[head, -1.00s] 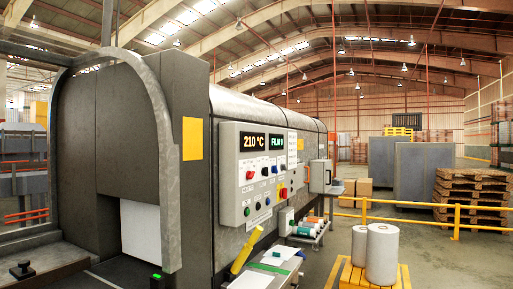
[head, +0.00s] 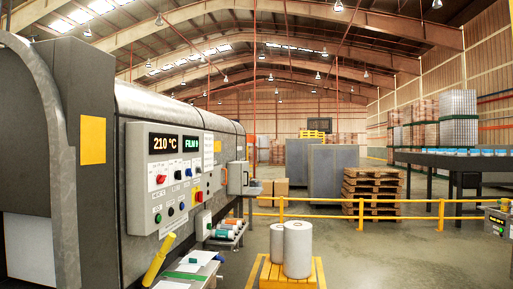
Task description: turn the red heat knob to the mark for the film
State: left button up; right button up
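The control panel (head: 172,205) is a pale box on the side of the large grey machine at the left of the head view. A second display (head: 192,144) shows FILM in green with a character I cannot read surely. A printed sheet (head: 208,155) is on the panel's right part. Neither of my grippers is in view.
White rolls (head: 297,250) stand on a yellow pallet. A yellow railing (head: 400,218) runs behind; open floor lies at right.

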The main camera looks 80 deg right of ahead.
aim_at(160, 178)
jog(key=l+z, duration=1.2)
jog(key=l, duration=0.15)
jog(key=i+l, duration=0.1)
jog(key=l, duration=0.3)
jog(key=i+l+z, duration=0.1)
jog(key=l, duration=0.3)
jog(key=i+l, duration=0.1)
jog(key=l, duration=0.25)
jog(key=i+l+z, duration=0.1)
jog(key=l, duration=0.3)
jog(key=i+l, duration=0.15)
jog(key=l, duration=0.25)
jog(key=i+l+z, duration=0.1)
jog(key=l, duration=0.25)
jog(key=i+l, duration=0.15)
jog(key=l, duration=0.25)
jog(key=z, duration=0.05)
